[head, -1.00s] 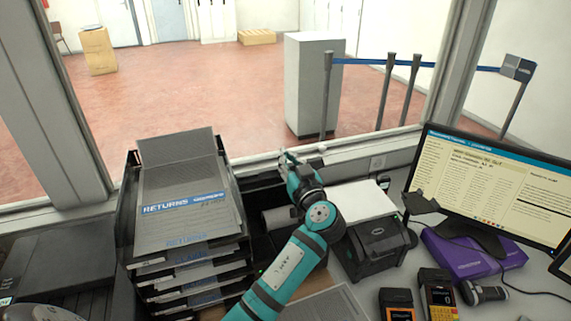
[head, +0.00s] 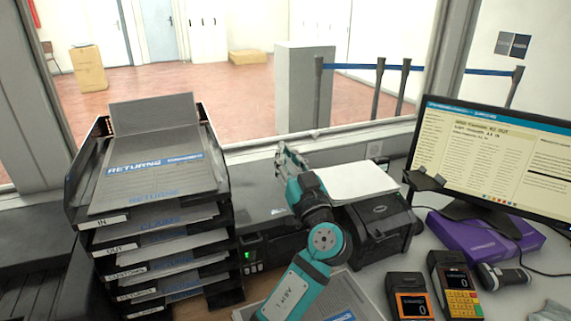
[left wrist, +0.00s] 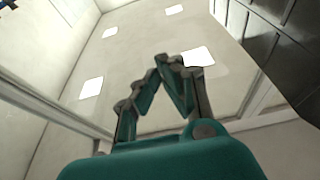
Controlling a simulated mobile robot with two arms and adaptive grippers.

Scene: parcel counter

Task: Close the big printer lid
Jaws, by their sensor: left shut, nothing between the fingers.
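The big printer is a dark box behind the tray stack and my left arm. Its dark lid (head: 258,189) lies flat across the top and looks down on the body, and its front (head: 256,262) has a small green light. My arm hides the lid's right part, so I cannot tell whether it is fully seated. My left gripper (head: 286,154) is shut and empty, raised above the lid's right rear side. The left wrist view shows its fingertips (left wrist: 168,62) together, with nothing between them. My right gripper is not in view.
A stack of labelled paper trays (head: 160,205) stands close left of the printer. A smaller black printer (head: 382,230) and white sheets (head: 355,181) are to the right. A monitor (head: 495,160), purple box (head: 485,236) and card terminals (head: 455,285) fill the right counter.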

